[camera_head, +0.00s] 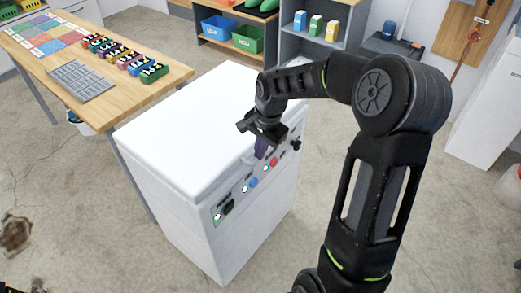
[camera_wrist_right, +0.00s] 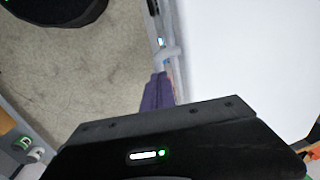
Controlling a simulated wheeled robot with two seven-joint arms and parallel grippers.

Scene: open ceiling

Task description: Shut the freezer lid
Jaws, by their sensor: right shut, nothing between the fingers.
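The white chest freezer (camera_head: 185,225) stands in the middle of the head view. Its white lid (camera_head: 190,120) lies level over the body, with a thin seam along the near edges; I see no clear gap. The lid also fills the right side of the wrist view (camera_wrist_right: 250,50). A purple piece (camera_head: 261,147) is at the freezer's front edge, and it shows in the wrist view (camera_wrist_right: 157,92). My right gripper (camera_head: 264,130) is shut and empty, just over the front edge by the purple piece; contact is unclear.
Shelves with bins (camera_head: 250,38) stand behind.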

